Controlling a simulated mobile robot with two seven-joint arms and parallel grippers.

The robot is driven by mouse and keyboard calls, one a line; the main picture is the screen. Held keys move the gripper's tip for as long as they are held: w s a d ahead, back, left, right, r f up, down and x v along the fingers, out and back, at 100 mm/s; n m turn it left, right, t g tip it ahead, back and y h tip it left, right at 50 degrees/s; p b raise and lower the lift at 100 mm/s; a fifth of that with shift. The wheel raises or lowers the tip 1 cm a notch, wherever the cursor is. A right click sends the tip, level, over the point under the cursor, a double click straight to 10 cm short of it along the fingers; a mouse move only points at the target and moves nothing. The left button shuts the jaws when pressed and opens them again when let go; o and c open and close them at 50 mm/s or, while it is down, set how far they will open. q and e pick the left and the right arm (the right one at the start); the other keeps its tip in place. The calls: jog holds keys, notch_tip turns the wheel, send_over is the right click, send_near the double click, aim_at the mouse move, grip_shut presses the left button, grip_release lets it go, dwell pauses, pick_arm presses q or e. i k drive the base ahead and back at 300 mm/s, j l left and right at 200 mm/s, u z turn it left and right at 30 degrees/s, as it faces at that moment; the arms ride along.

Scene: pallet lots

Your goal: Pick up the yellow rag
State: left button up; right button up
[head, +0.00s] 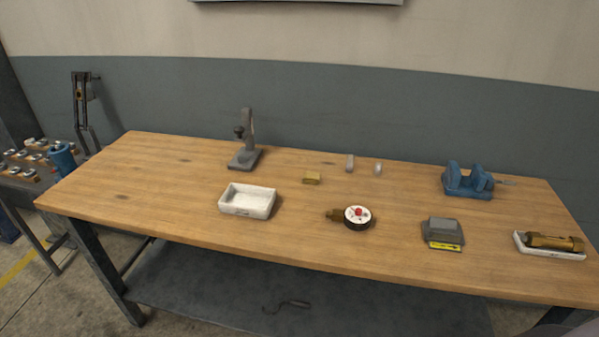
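A small, flat, yellow-tan block-like thing (312,178) lies on the wooden workbench (150,185), a little behind the middle. It looks like the folded yellow rag, but it is too small to be sure. Nothing touches it. Neither of my grippers shows in the head view.
Around it stand a white tray (247,213), a grey press stand (245,155), a round gauge with brass fitting (357,217), two small pale pieces (350,162), a blue vise (467,181), a grey device (442,232) and a tray with a brass cylinder (549,255).

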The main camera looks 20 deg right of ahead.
aim_at(309, 178)
jog(key=i+j+z, duration=0.1)
jog(key=i+j, duration=0.3)
jog(key=i+j+z, duration=0.1)
jog(key=i+j, duration=0.3)
jog(key=j, duration=0.2)
